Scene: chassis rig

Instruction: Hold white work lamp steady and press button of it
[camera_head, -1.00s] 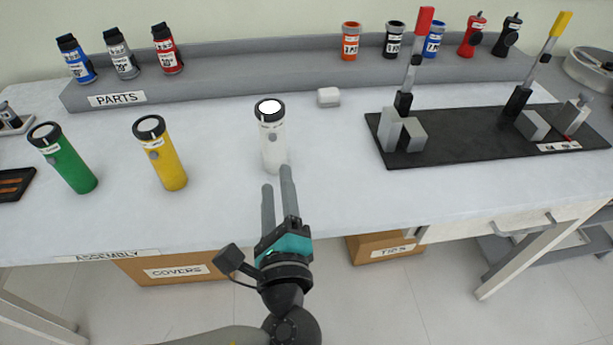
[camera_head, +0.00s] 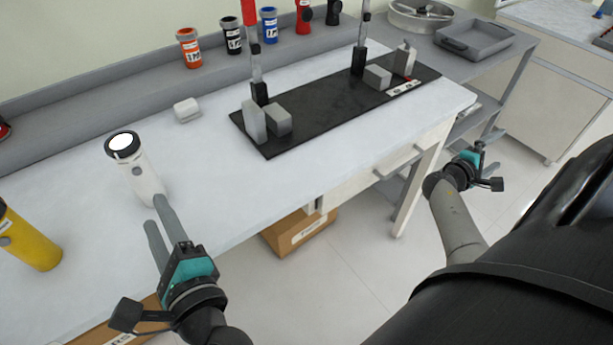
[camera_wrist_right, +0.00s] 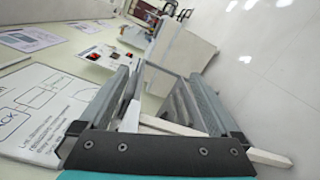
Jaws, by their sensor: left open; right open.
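The white work lamp (camera_head: 144,182) stands on the bench at the left of the head view. It has a black-rimmed, bright white lens and a small grey button (camera_head: 137,170) on its side. My left gripper (camera_head: 157,212) is open. Its fingers are at the lamp's lower end, on the near side, and one finger overlaps the base in the picture. I cannot tell whether they touch it. My right gripper (camera_head: 482,152) is open and empty, far to the right beyond the bench's edge. Its fingers also show in the right wrist view (camera_wrist_right: 160,85).
A yellow lamp (camera_head: 30,243) stands left of the white one. A white block (camera_head: 187,110) and a black board (camera_head: 300,128) with levers and grey blocks lie to the right. Bottles line the back shelf. Bench surface (camera_head: 215,180) between lamp and board is clear.

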